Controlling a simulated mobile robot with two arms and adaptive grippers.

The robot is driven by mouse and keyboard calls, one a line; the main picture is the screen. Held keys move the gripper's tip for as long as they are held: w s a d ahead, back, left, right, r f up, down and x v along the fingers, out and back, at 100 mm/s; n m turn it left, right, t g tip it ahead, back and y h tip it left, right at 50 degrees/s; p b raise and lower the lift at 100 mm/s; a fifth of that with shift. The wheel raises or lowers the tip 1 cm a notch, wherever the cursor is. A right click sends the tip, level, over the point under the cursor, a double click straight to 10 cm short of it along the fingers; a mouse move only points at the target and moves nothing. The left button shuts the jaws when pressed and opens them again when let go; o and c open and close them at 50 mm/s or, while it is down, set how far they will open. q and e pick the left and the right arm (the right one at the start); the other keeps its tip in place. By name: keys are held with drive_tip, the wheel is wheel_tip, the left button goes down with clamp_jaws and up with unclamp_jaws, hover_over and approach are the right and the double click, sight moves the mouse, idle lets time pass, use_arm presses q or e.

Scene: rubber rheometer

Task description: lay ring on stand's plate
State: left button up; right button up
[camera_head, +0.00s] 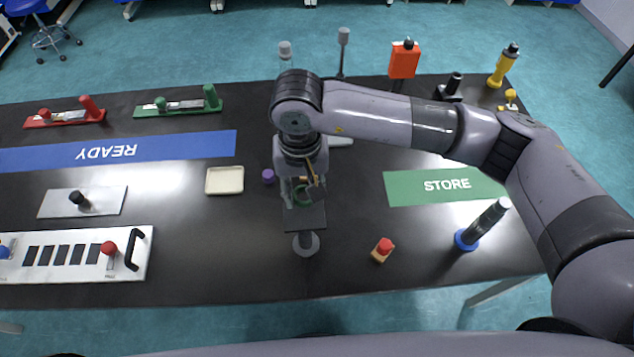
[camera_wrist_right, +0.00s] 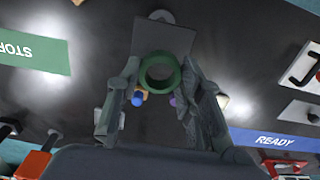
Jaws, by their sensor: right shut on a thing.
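My right gripper (camera_head: 304,184) points down near the middle of the table and is shut on a green ring (camera_head: 303,196). In the right wrist view the ring (camera_wrist_right: 160,72) sits between the fingertips (camera_wrist_right: 160,85). The stand has a dark square plate (camera_head: 305,219) on a post with a round grey foot (camera_head: 306,245). In the right wrist view the ring overlaps the near edge of the plate (camera_wrist_right: 163,37). I cannot tell whether ring and plate touch. My left gripper is not in view.
A cream tray (camera_head: 225,181) and a purple-topped item (camera_head: 268,176) stand left of my gripper. A red-topped block (camera_head: 382,250) and a dark cylinder on a blue base (camera_head: 482,225) stand to the right. A white panel (camera_head: 75,255) lies front left.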

sight(304, 214)
drive_tip(key=shift+a+f, duration=0.1)
drive_tip(key=shift+a, duration=0.15)
drive_tip(key=shift+f, duration=0.2)
drive_tip(key=f, duration=0.3)
drive_tip(key=shift+d+f, duration=0.2)
drive_tip(key=shift+d, duration=0.05)
drive_tip(key=shift+a+f+b, duration=0.1)
drive_tip(key=shift+f+b, duration=0.25)
drive_tip(key=shift+f, duration=0.3)
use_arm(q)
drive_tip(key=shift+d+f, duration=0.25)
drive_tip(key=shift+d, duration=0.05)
use_arm(e)
drive_tip(key=shift+f, duration=0.3)
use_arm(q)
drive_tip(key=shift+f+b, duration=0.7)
use_arm(e)
drive_tip(key=shift+f, duration=0.55)
drive_tip(key=o, duration=0.8)
drive_tip(key=shift+o, duration=0.2)
